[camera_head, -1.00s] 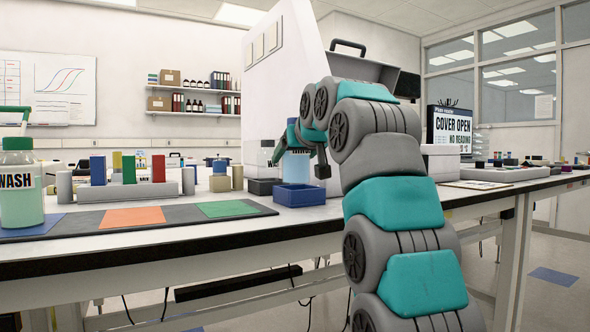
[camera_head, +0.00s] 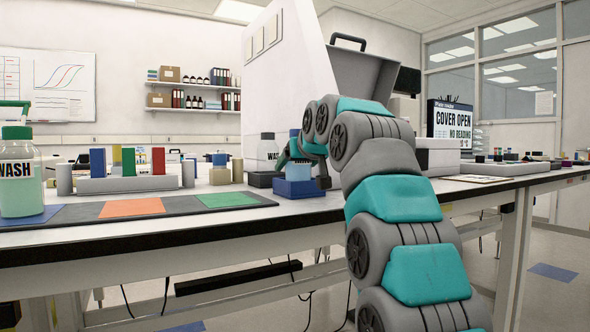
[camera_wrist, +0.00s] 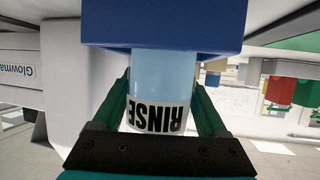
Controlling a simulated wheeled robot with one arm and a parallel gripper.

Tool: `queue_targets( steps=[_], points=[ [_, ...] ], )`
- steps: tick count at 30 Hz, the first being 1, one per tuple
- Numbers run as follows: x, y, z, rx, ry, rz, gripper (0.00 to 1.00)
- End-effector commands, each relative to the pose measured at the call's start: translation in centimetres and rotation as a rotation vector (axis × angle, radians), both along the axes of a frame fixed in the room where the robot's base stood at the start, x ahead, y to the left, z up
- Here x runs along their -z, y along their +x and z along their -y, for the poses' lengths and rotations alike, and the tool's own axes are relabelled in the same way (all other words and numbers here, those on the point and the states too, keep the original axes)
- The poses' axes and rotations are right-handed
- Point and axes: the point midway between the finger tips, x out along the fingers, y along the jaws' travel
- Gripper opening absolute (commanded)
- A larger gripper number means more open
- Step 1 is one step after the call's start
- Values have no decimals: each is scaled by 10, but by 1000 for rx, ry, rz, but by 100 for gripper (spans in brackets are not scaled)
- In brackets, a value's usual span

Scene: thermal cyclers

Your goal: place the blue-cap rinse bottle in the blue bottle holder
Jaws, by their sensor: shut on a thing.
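The rinse bottle (camera_wrist: 158,75) is pale blue with a RINSE label, upside down in the wrist view. My gripper (camera_wrist: 160,98) is shut on it, one finger on each side. The blue bottle holder (camera_wrist: 160,30) surrounds the bottle's lower end, which is hidden inside. In the head view the bottle (camera_head: 298,172) stands upright, its lower part behind the wall of the holder (camera_head: 302,190). The blue cap (camera_head: 294,133) shows above my gripper (camera_head: 297,158). I cannot tell whether the bottle rests on the holder's floor.
A rack with coloured blocks (camera_head: 130,184) and a mat (camera_head: 180,205) lie between. The bench edge is close in front.

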Motion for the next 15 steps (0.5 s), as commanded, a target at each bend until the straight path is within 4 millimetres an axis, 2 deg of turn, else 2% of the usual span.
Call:
queue_targets(
  steps=[9, 10, 15],
  points=[
    [2, 0, 0, 1, 0, 1, 0],
    [2, 0, 0, 1, 0, 1, 78],
    [1, 0, 0, 1, 0, 1, 97]
  ],
)
